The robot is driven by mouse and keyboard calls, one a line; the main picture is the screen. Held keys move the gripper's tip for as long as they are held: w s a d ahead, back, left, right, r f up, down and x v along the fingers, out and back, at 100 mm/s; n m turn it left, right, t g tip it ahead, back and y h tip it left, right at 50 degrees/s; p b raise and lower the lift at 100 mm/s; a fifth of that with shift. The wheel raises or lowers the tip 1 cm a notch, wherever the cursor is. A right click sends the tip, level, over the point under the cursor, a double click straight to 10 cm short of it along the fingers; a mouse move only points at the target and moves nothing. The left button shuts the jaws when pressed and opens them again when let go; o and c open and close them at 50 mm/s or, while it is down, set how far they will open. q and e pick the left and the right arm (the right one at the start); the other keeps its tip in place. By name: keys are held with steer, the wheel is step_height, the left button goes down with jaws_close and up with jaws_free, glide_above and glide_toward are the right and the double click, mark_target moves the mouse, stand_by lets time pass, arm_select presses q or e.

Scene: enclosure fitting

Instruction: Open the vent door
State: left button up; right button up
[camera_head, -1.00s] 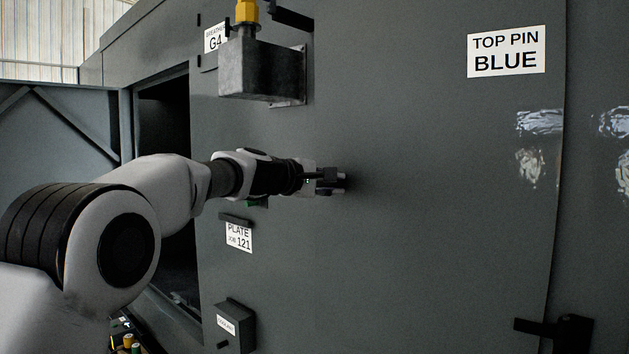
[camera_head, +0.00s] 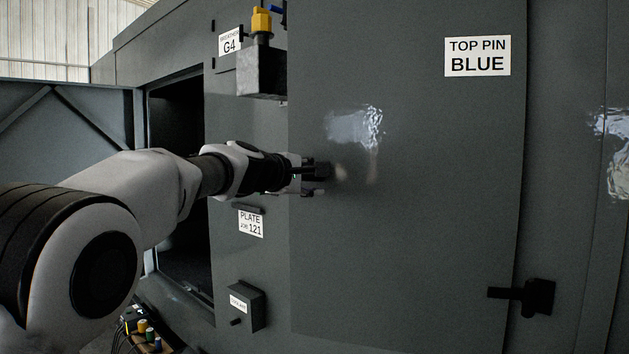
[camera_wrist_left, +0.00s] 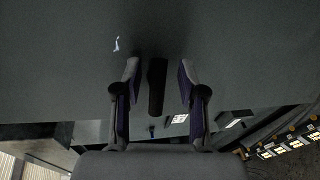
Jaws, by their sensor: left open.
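The vent door (camera_head: 430,220) is a large grey panel with a "TOP PIN BLUE" label (camera_head: 478,56). It stands ajar, its left edge out from the enclosure wall and covering part of the metal box behind. My left gripper (camera_head: 312,177) is at the door's left side, at mid height. In the left wrist view, its two fingers (camera_wrist_left: 158,75) are open, one on each side of a dark bar handle (camera_wrist_left: 157,90) on the door. Whether they touch the bar is unclear. My right gripper is not in view.
Left of the door are a metal box (camera_head: 260,75) with a yellow fitting, a "PLATE JOB 121" label (camera_head: 251,223), a small dark box (camera_head: 246,306) and a dark opening (camera_head: 178,170). A black latch or hinge piece (camera_head: 524,296) is at lower right.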

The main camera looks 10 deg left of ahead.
arm_select(q)
steer(key=shift+s+a+r, duration=0.2)
steer(key=shift+s+a, duration=0.1)
steer(key=shift+s, duration=0.15)
steer(key=v, duration=1.2)
steer(key=shift+f, duration=0.1)
